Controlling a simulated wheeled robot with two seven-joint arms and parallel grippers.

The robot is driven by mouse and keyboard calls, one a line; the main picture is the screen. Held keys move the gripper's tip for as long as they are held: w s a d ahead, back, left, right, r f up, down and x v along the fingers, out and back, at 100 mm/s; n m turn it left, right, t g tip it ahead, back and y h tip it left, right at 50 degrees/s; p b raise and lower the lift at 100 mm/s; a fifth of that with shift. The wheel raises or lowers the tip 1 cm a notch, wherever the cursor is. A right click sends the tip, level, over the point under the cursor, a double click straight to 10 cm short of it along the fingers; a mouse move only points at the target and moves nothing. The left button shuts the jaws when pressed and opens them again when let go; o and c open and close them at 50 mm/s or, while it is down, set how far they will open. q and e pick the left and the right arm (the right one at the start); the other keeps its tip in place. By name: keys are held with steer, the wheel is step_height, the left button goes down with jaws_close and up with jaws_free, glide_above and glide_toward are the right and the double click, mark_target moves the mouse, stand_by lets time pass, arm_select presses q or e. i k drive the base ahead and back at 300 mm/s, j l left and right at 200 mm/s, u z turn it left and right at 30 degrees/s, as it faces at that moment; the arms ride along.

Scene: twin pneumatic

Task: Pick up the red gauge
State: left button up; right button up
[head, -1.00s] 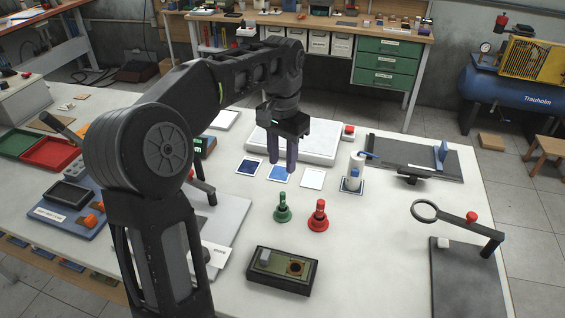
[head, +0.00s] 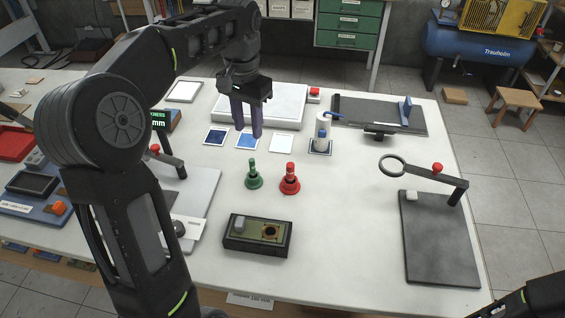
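The red gauge (head: 290,181) stands upright on the white table, with a wide red base and a narrower red and dark upper part. A similar green gauge (head: 253,177) stands just to its left. My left gripper (head: 248,132) is open and empty, its two dark fingers pointing down with a gap between them. It shows in front of the blue square and is beyond and left of the red gauge, not touching it. A dark part of my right arm (head: 535,300) shows at the bottom right corner; its gripper does not clearly show.
A dark box with a green panel (head: 257,237) lies nearer than the gauges. A white post with a blue lever (head: 321,130) stands behind right. Bare table surrounds the gauges.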

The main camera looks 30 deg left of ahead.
mark_target(290, 165)
steer(key=k, duration=1.5)
